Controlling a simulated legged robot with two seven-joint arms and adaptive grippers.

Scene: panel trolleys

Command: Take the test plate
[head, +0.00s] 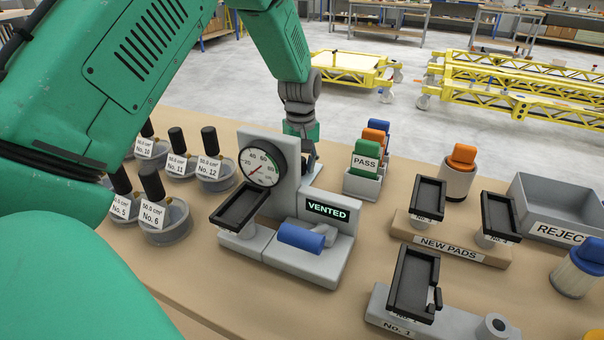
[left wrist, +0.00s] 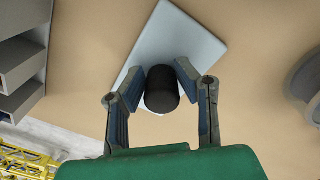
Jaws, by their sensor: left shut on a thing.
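The test plate (left wrist: 185,40) is a flat pale grey-blue plate with a black upright handle (left wrist: 161,90), seen in the left wrist view. My left gripper (left wrist: 172,84) is shut on that handle, one finger on each side. I cannot tell whether the plate rests on the table or is just above it. In the head view my left gripper (head: 308,160) is low behind the gauge stand (head: 287,160), which hides most of its fingers and the plate. My right gripper is not in view.
The gauge stand reads VENTED and has a blue-handled lever (head: 301,237). Numbered black-handled weights (head: 165,215) stand at left. A PASS stamp (head: 366,160), NEW PADS rack (head: 450,250), No. 1 fixture (head: 413,285) and grey REJECT bin (head: 560,205) stand at right.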

